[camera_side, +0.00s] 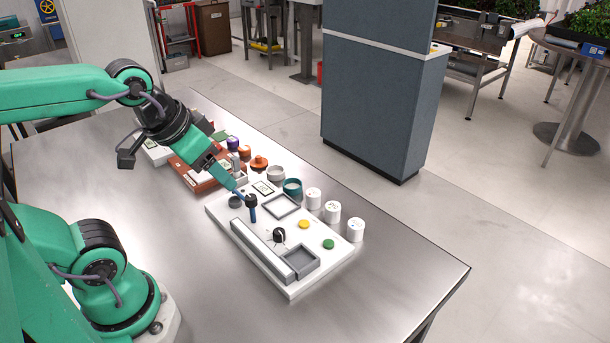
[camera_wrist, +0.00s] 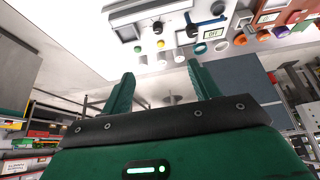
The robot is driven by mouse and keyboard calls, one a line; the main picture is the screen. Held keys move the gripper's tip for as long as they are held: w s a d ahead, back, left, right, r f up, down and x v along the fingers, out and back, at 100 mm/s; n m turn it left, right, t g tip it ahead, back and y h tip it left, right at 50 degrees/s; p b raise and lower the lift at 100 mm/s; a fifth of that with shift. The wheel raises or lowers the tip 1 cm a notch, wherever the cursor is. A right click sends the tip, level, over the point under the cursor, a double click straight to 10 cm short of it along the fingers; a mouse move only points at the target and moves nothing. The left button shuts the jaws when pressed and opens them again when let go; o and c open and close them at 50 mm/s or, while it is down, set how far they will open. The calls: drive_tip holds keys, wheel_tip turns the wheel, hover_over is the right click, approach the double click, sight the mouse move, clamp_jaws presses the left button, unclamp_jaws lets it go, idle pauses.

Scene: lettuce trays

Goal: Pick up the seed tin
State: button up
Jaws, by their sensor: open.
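Three white cylindrical tins stand in a row along the right edge of the white panel: the near tin (camera_side: 355,230), the middle tin (camera_side: 332,212) and the far tin (camera_side: 313,199). I cannot tell which one is the seed tin; their markings are too small to read. The row also shows in the wrist view, with one tin (camera_wrist: 161,57) between and beyond my fingertips. My gripper (camera_side: 236,187) is above the panel's far left part, left of the tins and apart from them. In the wrist view my gripper (camera_wrist: 160,70) is open and empty between the fingers.
A teal ring (camera_side: 292,188), grey ring (camera_side: 275,173) and orange part (camera_side: 259,163) continue the row. The table's front is clear.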

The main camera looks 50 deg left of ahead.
drive_tip(key=shift+w, duration=0.15)
drive_tip(key=n+g, duration=0.3)
drive_tip(key=g, duration=0.3)
hover_over(333, 206)
wheel_tip(333, 206, down, 15)
drive_tip(key=shift+f, duration=0.1)
drive_tip(key=shift+w+f, duration=0.2)
drive_tip(key=shift+f, duration=0.1)
drive_tip(key=shift+f, duration=0.1)
drive_tip(key=shift+s+f, duration=0.1)
drive_tip(key=shift+f, duration=3.7)
